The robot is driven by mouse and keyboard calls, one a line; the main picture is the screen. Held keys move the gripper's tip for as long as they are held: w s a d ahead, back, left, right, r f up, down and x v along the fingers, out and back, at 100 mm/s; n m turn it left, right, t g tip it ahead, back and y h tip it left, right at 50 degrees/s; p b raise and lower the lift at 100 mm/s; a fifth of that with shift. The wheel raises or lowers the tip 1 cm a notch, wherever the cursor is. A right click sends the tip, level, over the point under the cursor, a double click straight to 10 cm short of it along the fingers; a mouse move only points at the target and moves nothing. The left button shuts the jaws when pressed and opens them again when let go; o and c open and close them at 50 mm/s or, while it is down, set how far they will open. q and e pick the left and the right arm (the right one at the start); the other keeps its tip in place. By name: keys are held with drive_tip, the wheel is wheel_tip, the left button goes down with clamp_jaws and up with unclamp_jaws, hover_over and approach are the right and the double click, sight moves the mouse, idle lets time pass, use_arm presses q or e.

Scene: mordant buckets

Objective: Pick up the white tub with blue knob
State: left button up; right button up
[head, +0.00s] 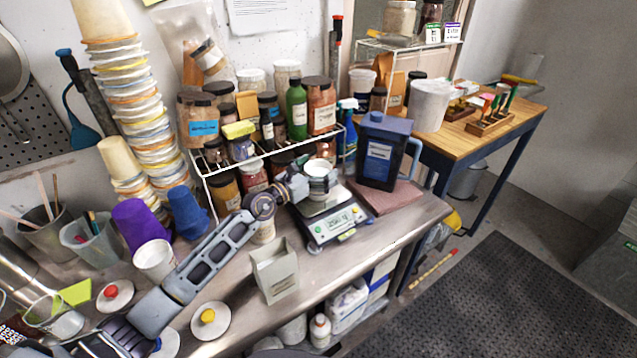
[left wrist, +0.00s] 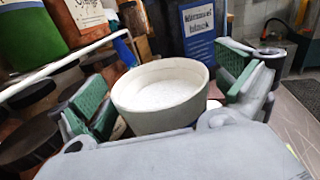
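A small round white tub (head: 319,168) stands on the digital scale (head: 336,224). It is open at the top, and in the left wrist view the tub (left wrist: 160,115) holds white powder. No blue knob shows on it. A pale lid (head: 168,343) with a bit of blue lies at the bottom left, partly hidden by my arm. My left gripper (head: 300,186) is at the tub. In the left wrist view its green-padded fingers (left wrist: 168,95) stand spread on both sides of the tub, with a gap at the right finger. My right gripper is not in view.
A blue jug (head: 383,150) stands right behind the scale. A wire rack (head: 262,155) with several jars is behind and left. A grey-beige open container (head: 275,272) stands in front. Lids with a red knob (head: 113,295) and a yellow knob (head: 208,317) lie at left.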

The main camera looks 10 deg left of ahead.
use_arm(q)
drive_tip(key=c, duration=1.3)
drive_tip(key=shift+r, duration=0.1)
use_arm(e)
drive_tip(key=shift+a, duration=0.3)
use_arm(q)
drive_tip(key=shift+r, duration=0.1)
drive_tip(key=shift+r, duration=0.55)
drive_tip(key=shift+r+p, duration=1.05)
drive_tip(key=shift+r, duration=3.3)
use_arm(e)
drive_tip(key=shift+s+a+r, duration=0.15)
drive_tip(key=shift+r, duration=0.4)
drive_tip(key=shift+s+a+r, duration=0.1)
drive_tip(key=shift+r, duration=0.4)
